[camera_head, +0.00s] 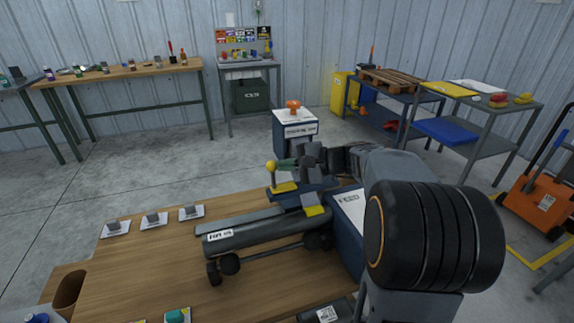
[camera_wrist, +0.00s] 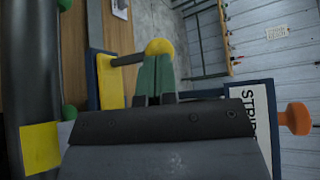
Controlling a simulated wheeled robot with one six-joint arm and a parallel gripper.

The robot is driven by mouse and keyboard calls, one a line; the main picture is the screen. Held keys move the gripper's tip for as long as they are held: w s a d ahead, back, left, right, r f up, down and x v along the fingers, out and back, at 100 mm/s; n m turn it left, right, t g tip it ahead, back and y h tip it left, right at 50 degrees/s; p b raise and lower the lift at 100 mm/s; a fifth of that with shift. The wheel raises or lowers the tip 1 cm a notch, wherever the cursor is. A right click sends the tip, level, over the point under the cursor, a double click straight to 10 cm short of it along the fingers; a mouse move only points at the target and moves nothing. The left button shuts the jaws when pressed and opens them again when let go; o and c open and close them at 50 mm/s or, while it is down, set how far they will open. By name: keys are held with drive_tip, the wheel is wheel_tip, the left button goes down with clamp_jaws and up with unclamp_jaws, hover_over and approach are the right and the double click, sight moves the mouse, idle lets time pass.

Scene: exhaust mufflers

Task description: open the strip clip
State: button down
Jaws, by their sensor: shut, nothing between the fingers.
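A short dark lever with a yellow ball knob (camera_head: 271,165) stands on a blue block with a yellow pad (camera_head: 285,187) on the bench; this looks like the strip clip. The lever is upright in the head view. In the wrist view the yellow knob (camera_wrist: 158,47) shows at the end of the dark rod (camera_wrist: 127,60). My gripper (camera_head: 284,162) is shut and empty, its green fingertips (camera_wrist: 155,62) together right beside the knob. I cannot tell whether they touch it. A grey tube (camera_head: 260,231) with a white label lies along the bench near the clip.
A blue box marked FEED (camera_head: 348,204) stands right of the clip, partly behind my arm. A white-topped pedestal with an orange button (camera_head: 293,105) stands beyond the bench; the button also shows in the wrist view (camera_wrist: 297,118). Small plates (camera_head: 154,220) lie on the bench's left.

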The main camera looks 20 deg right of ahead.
drive_tip(key=shift+w+r+m+p, duration=0.3)
drive_tip(key=shift+w+r+p, duration=0.05)
drive_tip(key=shift+p, duration=0.9)
drive_tip(key=shift+w+g+p, duration=0.15)
drive_tip(key=shift+g+p, duration=0.15)
drive_tip(key=shift+p, duration=0.05)
drive_tip(key=shift+f+h, duration=0.3)
